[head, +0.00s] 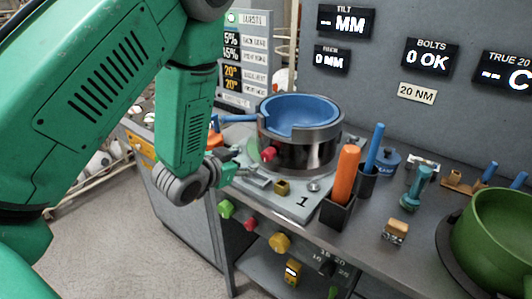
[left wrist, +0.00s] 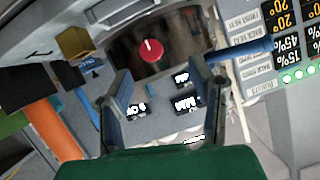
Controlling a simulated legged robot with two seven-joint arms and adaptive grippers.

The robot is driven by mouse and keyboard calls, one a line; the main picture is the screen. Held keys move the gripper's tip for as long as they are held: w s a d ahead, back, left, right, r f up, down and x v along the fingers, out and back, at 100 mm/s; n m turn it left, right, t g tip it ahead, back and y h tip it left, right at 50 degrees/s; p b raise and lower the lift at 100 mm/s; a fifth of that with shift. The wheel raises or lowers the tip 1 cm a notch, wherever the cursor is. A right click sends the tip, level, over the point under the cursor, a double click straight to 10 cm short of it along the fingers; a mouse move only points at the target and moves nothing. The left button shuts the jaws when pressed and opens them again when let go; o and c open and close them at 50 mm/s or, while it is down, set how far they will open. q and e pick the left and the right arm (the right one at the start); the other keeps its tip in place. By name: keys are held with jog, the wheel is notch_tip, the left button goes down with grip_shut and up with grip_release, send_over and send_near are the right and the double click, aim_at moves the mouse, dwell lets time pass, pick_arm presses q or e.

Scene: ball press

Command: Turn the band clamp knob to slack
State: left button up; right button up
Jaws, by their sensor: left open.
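A red knob (head: 268,153) sits on the front of the steel band (head: 310,152) around a blue bowl (head: 300,110). In the left wrist view the knob (left wrist: 151,51) faces me with a white mark near its top edge. My left gripper (head: 250,172) is just to the left of and below the knob in the head view. In the left wrist view its two fingers (left wrist: 162,82) are spread apart, with the knob ahead between them and nothing held. I cannot tell the exact gap to the knob. My right gripper does not show.
The grey plate (head: 302,203) marked 1 lies under the band. A brass block (head: 282,188) and an orange handle (head: 346,172) in a black holder stand close by. Green, red and yellow knobs line the bench front. A green bowl (head: 497,228) is at right.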

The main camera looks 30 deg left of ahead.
aim_at(265, 156)
pick_arm(q)
jog(key=w+d, duration=0.1)
jog(key=w, duration=0.1)
jog(key=w+d+f, duration=0.1)
jog(key=w, duration=0.2)
jog(key=w+d+f, duration=0.1)
jog(key=w, duration=0.1)
jog(key=shift+w+f+p, duration=0.1)
jog(key=shift+w+p, duration=0.2)
jog(key=shift+w+a+f, duration=0.65)
jog(key=shift+w+a, duration=0.1)
jog(key=shift+a, duration=0.2)
jog(key=shift+a+f, duration=0.1)
jog(key=shift+a, duration=0.3)
jog(key=shift+d+r, duration=0.2)
jog(key=shift+d, duration=0.25)
jog(key=c, duration=0.9)
jog(key=shift+d+r, duration=0.1)
jog(key=shift+d, duration=0.4)
grip_shut()
jog(key=shift+a, duration=0.4)
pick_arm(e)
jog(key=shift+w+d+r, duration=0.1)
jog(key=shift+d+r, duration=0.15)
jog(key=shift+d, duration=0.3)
